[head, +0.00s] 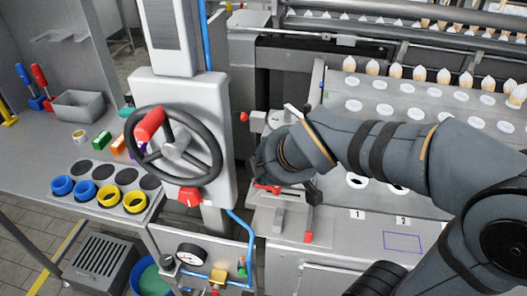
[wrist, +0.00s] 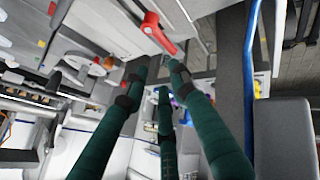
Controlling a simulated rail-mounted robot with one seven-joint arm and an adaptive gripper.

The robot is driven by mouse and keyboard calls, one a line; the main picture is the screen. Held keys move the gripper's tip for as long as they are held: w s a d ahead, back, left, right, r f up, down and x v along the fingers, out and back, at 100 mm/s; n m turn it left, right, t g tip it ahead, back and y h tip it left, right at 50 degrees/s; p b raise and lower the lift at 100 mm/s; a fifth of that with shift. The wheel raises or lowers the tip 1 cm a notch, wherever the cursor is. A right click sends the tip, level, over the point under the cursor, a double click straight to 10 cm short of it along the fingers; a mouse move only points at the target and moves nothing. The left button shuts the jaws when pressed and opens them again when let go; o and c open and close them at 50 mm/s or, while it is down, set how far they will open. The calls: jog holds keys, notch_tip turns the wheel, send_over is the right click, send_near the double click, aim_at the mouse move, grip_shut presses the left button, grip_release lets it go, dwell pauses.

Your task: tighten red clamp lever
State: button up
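In the head view, a red lever (head: 267,188) shows just below my gripper (head: 262,168), on the grey machine bed. A red clamp-like knob (head: 189,196) sits on the white column under the handwheel. In the wrist view, a red lever with a round hub (wrist: 158,32) is beyond the fingertips; I cannot tell which of the two red parts it is. The dark green fingers of my gripper (wrist: 155,75) stand apart with nothing between them. A gap seems to remain between fingers and lever. The fingertips are hardly visible in the head view.
A black handwheel (head: 173,147) with a red handle projects from the column. A blue hose (head: 240,222) runs beside the column. Blue and yellow rings (head: 108,196) lie on the left bench.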

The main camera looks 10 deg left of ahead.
notch_tip(320, 180, up, 5)
jog(key=shift+f, duration=0.1)
dwell(0.3)
